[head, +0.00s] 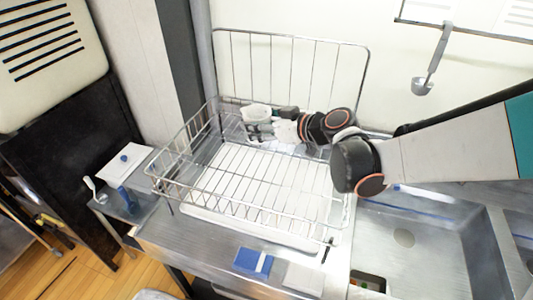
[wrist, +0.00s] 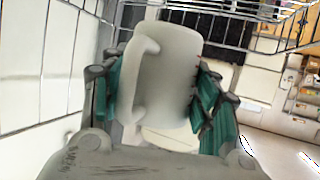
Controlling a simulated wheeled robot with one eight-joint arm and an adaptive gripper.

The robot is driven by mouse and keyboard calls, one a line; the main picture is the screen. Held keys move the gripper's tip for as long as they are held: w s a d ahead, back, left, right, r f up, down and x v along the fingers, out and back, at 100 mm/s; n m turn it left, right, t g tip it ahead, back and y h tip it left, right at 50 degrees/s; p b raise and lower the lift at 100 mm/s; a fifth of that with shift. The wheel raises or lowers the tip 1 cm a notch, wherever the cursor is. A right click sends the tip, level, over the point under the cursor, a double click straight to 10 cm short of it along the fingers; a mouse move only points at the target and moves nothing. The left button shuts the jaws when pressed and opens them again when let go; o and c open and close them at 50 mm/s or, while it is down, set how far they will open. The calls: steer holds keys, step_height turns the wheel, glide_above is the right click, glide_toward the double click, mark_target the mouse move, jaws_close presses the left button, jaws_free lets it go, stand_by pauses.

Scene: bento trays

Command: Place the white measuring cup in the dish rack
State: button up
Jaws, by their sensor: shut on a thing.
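The white measuring cup (wrist: 170,75) fills the middle of the wrist view, with its handle (wrist: 136,80) toward the left and small red marks on its right side. My gripper (wrist: 160,100) is shut on the cup, with green finger pads on both sides of it. In the head view the gripper (head: 268,130) and the pale cup (head: 257,113) are at the back of the wire dish rack (head: 185,178), over its far part. The dish rack's wires also show in the wrist view (wrist: 235,42). Whether the cup touches the rack's floor cannot be told.
The rack's front part is empty. A steel sink (head: 430,240) lies to the right, and a ladle (head: 424,86) hangs on the back wall. A blue and white sponge (head: 253,262) lies on the counter in front. A tall wire panel (head: 290,65) stands behind the rack.

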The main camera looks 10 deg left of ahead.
step_height(320, 180, down, 12)
steer(key=b, duration=0.7)
steer(key=shift+b, duration=0.3)
steer(key=shift+f, duration=0.2)
steer(key=o, duration=1.3)
steer(key=shift+d+r, duration=0.1)
steer(key=shift+r, duration=0.2)
steer(key=p+v, duration=0.2)
steer(key=v, duration=0.5)
steer(key=shift+s+d, duration=0.15)
